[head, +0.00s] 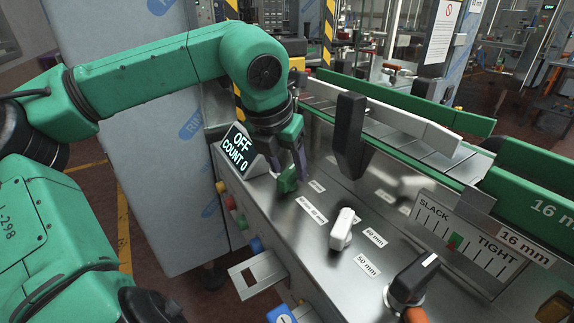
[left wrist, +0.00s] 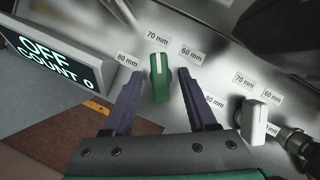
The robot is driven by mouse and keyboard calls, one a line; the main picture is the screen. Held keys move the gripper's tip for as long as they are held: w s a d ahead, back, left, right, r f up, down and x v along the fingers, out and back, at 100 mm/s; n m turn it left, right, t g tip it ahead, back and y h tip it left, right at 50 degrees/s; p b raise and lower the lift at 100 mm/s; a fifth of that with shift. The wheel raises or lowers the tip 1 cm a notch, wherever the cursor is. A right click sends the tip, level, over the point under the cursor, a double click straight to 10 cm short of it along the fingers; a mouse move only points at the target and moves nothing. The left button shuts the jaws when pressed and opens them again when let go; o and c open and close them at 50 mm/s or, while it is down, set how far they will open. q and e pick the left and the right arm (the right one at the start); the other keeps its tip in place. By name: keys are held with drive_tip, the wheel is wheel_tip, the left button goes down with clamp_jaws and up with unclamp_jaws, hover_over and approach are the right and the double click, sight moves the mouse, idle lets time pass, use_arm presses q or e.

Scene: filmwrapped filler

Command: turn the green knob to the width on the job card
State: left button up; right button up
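The green knob (head: 287,181) sits on the steel panel, partly hidden by my left gripper in the head view. In the left wrist view the green knob (left wrist: 159,82) stands between the two purple fingers of my left gripper (left wrist: 158,75), with a gap on each side. The gripper is open. The knob's white line points up toward the 70 mm label (left wrist: 157,40). The 80 mm label (left wrist: 127,59) is to its left and the 60 mm label (left wrist: 191,54) to its right. I cannot make out a job card. My right gripper is not in view.
A display (head: 237,150) reading OFF, COUNT 0 stands left of the knob. A white knob (head: 342,229) and a black knob (head: 412,280) are nearer on the panel. A dark upright post (head: 349,130) and green conveyor rails stand behind; a SLACK/TIGHT gauge (head: 465,238) is at right.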

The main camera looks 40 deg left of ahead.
use_arm(q)
drive_tip(key=p+v, duration=0.1)
drive_tip(key=v, duration=1.3)
drive_tip(key=shift+r+p, duration=0.25)
drive_tip(key=shift+p, duration=0.1)
drive_tip(key=shift+s, duration=0.15)
